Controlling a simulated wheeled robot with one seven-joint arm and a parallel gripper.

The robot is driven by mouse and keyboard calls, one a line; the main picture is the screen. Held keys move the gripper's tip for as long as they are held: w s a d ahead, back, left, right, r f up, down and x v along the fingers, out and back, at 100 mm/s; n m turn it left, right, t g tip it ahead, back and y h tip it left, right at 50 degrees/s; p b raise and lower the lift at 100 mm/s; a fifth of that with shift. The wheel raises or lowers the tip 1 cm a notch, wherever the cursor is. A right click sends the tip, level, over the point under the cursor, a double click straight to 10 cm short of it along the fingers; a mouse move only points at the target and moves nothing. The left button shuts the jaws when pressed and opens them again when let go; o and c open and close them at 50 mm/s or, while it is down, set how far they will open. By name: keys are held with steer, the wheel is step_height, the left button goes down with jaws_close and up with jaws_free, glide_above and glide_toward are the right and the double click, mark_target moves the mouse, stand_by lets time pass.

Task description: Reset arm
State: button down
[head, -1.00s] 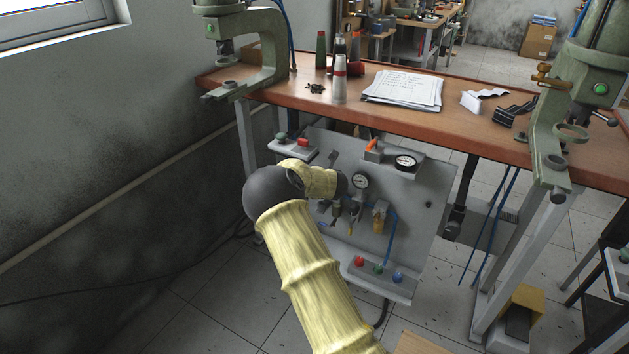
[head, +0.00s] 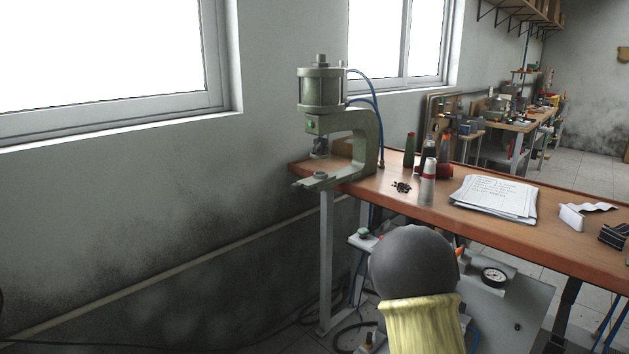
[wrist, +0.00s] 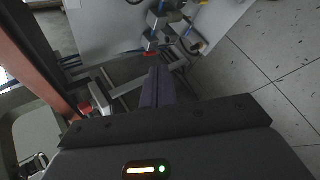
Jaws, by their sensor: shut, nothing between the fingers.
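My gripper (wrist: 157,88) shows in the wrist view with its two dark fingers together and nothing between them. Its tips point toward the grey pneumatic panel (wrist: 95,22) and the metal frame under the bench. In the head view my arm, a dark round joint over a yellow sleeve, rises at the bottom centre in front of the panel (head: 527,310). My gripper is hidden there behind the joint. I cannot tell whether any part of the arm touches the panel.
A gauge (head: 494,277) sits on the panel. The wall and windows are left. Tiled floor (wrist: 250,60) is clear at the wrist view's right.

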steer(key=s+a+r+m+g+y, duration=0.15)
steer(key=s+a+m, duration=0.35)
steer(key=s, duration=0.5)
steer(key=s+a+m+g, duration=0.3)
steer(key=s+m, duration=0.3)
steer(key=s, duration=0.4)
steer(key=s+a+r+m+g+y, duration=0.15)
steer(key=s+a+m, duration=0.35)
steer(key=s, duration=0.6)
step_height(320, 180, up, 28)
steer(key=m+p, duration=0.1)
steer(key=p, duration=2.8)
steer(key=shift+w+d+r+g, duration=0.15)
steer(key=shift+w+d+g, duration=0.15)
steer(key=shift+w, duration=0.1)
